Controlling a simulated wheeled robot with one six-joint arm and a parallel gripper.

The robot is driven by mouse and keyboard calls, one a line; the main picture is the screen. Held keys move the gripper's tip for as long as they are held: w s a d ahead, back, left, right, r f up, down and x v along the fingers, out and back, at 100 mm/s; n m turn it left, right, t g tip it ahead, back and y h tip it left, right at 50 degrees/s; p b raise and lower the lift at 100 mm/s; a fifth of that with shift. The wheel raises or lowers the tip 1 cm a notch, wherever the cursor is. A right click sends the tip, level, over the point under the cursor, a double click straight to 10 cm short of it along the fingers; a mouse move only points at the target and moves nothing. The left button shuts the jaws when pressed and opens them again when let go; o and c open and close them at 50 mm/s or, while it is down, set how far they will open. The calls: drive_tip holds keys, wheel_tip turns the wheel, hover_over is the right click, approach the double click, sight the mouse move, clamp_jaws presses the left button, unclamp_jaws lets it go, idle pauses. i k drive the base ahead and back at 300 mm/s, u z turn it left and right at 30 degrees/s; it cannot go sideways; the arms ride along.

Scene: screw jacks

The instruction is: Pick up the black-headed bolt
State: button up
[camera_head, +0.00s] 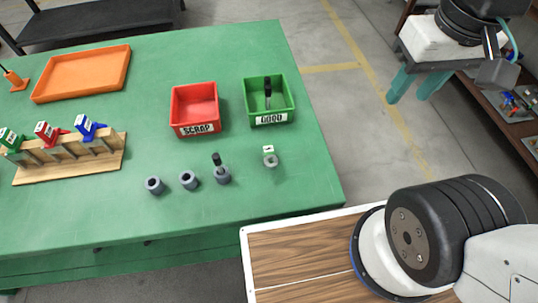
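A black-headed bolt (217,160) stands upright in the rightmost of the grey round bodies (223,176) on the green table. Another dark, black-topped bolt-like piece (268,92) stands in the green bin marked GOOD (289,103). My gripper (407,92) is at the upper right, beyond the table's right edge and apart from both bolts. Its two teal fingers are spread, with nothing visible between them.
Two more grey round bodies (189,180) and a small numbered piece (270,158) stand nearby. A red SCRAP bin (176,108) is behind. An orange tray (85,72) and wooden rack (70,168) with coloured clamps are left. The front table area is clear.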

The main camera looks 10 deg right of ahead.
sight(216, 158)
drive_tip(key=k, duration=0.5)
drive_tip(key=u, duration=1.65)
drive_tip(key=k, duration=0.85)
drive_tip(key=z, duration=0.95)
drive_tip(key=i, duration=0.95)
drive_tip(key=z, duration=0.05)
